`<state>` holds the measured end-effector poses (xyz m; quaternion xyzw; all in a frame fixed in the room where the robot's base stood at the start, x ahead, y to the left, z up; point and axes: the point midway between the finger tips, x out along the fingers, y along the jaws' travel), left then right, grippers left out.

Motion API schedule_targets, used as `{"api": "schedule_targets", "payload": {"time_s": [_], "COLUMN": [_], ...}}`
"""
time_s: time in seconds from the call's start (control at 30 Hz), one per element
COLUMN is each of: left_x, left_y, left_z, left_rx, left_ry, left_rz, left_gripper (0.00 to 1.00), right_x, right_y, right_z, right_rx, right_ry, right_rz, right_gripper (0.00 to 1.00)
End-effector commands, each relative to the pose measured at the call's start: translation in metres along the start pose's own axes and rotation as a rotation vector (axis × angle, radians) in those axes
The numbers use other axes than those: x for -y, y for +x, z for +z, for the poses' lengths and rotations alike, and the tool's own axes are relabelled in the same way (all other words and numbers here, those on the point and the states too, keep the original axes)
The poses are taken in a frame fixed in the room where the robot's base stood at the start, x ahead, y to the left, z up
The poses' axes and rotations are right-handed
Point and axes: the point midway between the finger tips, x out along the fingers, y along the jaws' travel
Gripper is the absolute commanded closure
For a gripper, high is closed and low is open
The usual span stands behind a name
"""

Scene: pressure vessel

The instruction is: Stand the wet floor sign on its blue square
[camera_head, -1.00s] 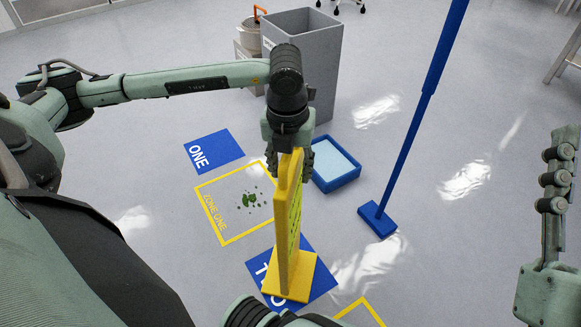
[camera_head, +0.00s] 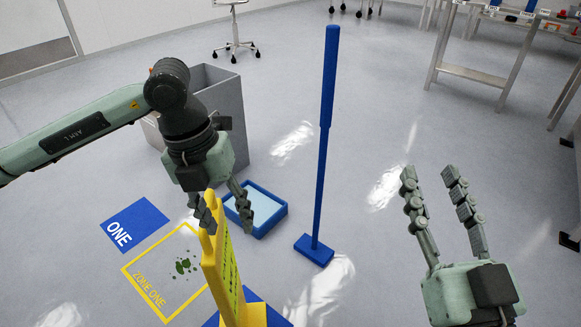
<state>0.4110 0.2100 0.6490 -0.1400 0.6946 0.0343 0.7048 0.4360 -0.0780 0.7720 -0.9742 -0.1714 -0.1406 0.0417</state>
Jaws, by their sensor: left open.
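The yellow wet floor sign (camera_head: 222,277) stands upright at the bottom of the head view, on a blue square (camera_head: 272,316). Its base is partly cut off by the frame edge. My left gripper (camera_head: 226,214) is open over the sign's top, its two fingers spread and pointing down. One finger overlaps the sign's upper edge in the picture; I cannot tell whether it touches. My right gripper (camera_head: 430,178) is open and empty at the right, fingers pointing up the picture, away from the sign.
A blue square marked ONE (camera_head: 134,225) and a yellow-outlined ZONE ONE (camera_head: 146,273) with a green spill (camera_head: 184,266) lie left of the sign. A grey bin (camera_head: 222,92), a blue tray (camera_head: 262,232) and a blue mop (camera_head: 321,150) stand beyond.

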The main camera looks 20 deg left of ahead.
Motion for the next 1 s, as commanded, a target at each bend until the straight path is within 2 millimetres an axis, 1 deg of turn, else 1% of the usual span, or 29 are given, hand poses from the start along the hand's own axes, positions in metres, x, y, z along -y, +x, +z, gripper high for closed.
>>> {"api": "schedule_targets", "payload": {"time_s": [0.03,0.07,0.1,0.17,0.2,0.23,0.27,0.3,0.33,0.37,0.4,0.43,0.47,0.5,0.53,0.57,0.6,0.63,0.67,0.7,0.73,0.8,0.83,0.9,1.0], "left_x": [0.03,0.05,0.079,0.122,0.149,0.169,0.187,0.208,0.222,0.233,0.24,0.242,0.24,0.234,0.227,0.218,0.206,0.196,0.188,0.177,0.171,0.159,0.156,0.151,0.149], "left_y": [0.014,0.018,0.02,0.012,-0.001,-0.015,-0.034,-0.065,-0.091,-0.119,-0.154,-0.176,-0.194,-0.208,-0.213,-0.212,-0.204,-0.194,-0.182,-0.166,-0.153,-0.128,-0.119,-0.107,-0.101], "left_z": [-0.028,-0.047,-0.075,-0.119,-0.147,-0.166,-0.183,-0.201,-0.208,-0.209,-0.201,-0.187,-0.17,-0.143,-0.12,-0.099,-0.074,-0.057,-0.044,-0.03,-0.023,-0.013,-0.011,-0.009,-0.008], "left_rx": [-0.091,-0.149,-0.23,-0.354,-0.432,-0.49,-0.544,-0.613,-0.657,-0.695,-0.729,-0.741,-0.743,-0.735,-0.721,-0.703,-0.675,-0.652,-0.634,-0.612,-0.598,-0.576,-0.571,-0.563,-0.56], "left_ry": [0.075,0.122,0.182,0.256,0.291,0.306,0.308,0.291,0.256,0.199,0.094,-0.008,-0.125,-0.302,-0.447,-0.593,-0.787,-0.925,-1.053,-1.203,-1.302,-1.474,-1.525,-1.6,-1.633], "left_rz": [-0.106,-0.183,-0.302,-0.512,-0.664,-0.788,-0.92,-1.112,-1.266,-1.424,-1.621,-1.757,-1.88,-2.016,-2.095,-2.154,-2.203,-2.219,-2.222,-2.21,-2.192,-2.144,-2.125,-2.092,-2.075], "left_gripper": [0.56,0.56,0.56,0.56,0.56,0.56,0.56,0.56,0.56,0.56,0.56,0.56,0.56,0.56,0.56,0.56,0.56,0.56,0.56,0.56,0.56,0.56,0.56,0.56,0.56], "right_x": [0.0,0.0,0.0,0.0,0.0,0.0,0.0,0.0,0.0,0.0,0.0,0.0,0.0,0.0,0.0,0.0,0.0,0.0,0.0,0.0,0.0,0.0,0.0,0.0,0.0], "right_y": [0.0,0.0,0.0,0.0,0.0,0.0,0.0,0.0,0.0,0.0,0.0,0.0,0.0,0.0,0.0,0.0,0.0,0.0,0.0,0.0,0.0,0.0,0.0,0.0,0.0], "right_z": [0.0,0.0,0.0,0.0,0.0,0.0,0.0,0.0,0.0,0.0,0.0,0.0,0.0,0.0,0.0,0.0,0.0,0.0,0.0,0.0,0.0,0.0,0.0,0.0,0.0], "right_rx": [0.0,0.0,0.0,0.0,0.0,0.0,-0.001,-0.001,-0.001,-0.001,-0.001,-0.001,-0.001,-0.001,-0.001,-0.001,-0.001,-0.001,-0.001,-0.001,-0.001,-0.001,-0.002,-0.002,-0.002], "right_ry": [0.0,0.0,0.0,0.0,0.0,0.0,0.0,0.0,-0.001,-0.001,-0.001,-0.001,-0.001,-0.001,-0.001,-0.001,-0.001,-0.001,-0.001,-0.001,-0.001,0.0,0.0,0.0,0.0], "right_rz": [0.0,0.0,0.0,0.0,0.0,0.0,0.0,0.0,0.0,0.0,0.0,0.0,0.0,0.0,0.0,0.0,0.0,0.0,0.0,0.0,0.0,0.0,0.0,0.0,0.0], "right_gripper": [0.6,0.6,0.6,0.6,0.6,0.6,0.6,0.6,0.6,0.6,0.6,0.6,0.6,0.6,0.6,0.6,0.6,0.6,0.6,0.6,0.6,0.6,0.6,0.6,0.6]}}
